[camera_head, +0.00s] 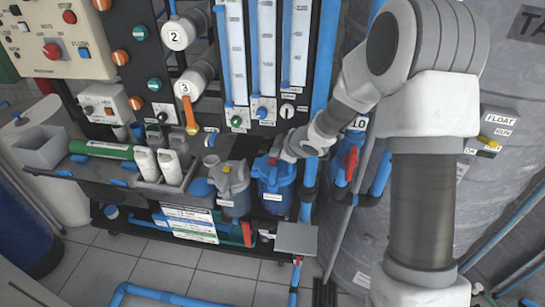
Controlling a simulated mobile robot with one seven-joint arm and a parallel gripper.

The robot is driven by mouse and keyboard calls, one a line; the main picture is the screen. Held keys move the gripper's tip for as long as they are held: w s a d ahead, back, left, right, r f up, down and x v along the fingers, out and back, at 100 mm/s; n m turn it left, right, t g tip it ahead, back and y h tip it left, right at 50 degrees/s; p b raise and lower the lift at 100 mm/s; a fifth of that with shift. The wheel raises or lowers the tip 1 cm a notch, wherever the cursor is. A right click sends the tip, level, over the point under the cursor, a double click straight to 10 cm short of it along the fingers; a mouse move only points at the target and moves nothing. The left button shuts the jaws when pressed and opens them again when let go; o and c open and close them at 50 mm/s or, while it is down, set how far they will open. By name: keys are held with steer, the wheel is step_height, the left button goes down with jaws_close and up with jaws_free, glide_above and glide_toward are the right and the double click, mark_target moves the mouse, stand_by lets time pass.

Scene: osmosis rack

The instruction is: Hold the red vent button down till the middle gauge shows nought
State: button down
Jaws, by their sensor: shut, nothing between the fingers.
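A small red button (272,160) shows on top of the blue filter housing (275,190), at the lower middle of the view; I take it for the vent button. My gripper (283,154) reaches down from the right to the top of this housing. Its fingers are shut and empty, right beside the red button. I cannot tell whether they touch it or whether it is pressed. No gauge dial can be made out, so the middle gauge's reading cannot be told.
A grey housing (234,188) stands left of the blue one. A red-handled valve (351,162) and blue pipes are close on the right, before a big grey tank (500,110). White bottles (147,165) stand in a tray at left. A panel with a large red knob (52,51) is upper left.

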mark_target(275, 162)
steer(key=shift+r, duration=0.1)
step_height(275, 162, up, 5)
steer(key=p, duration=0.5)
stand_by(0.7)
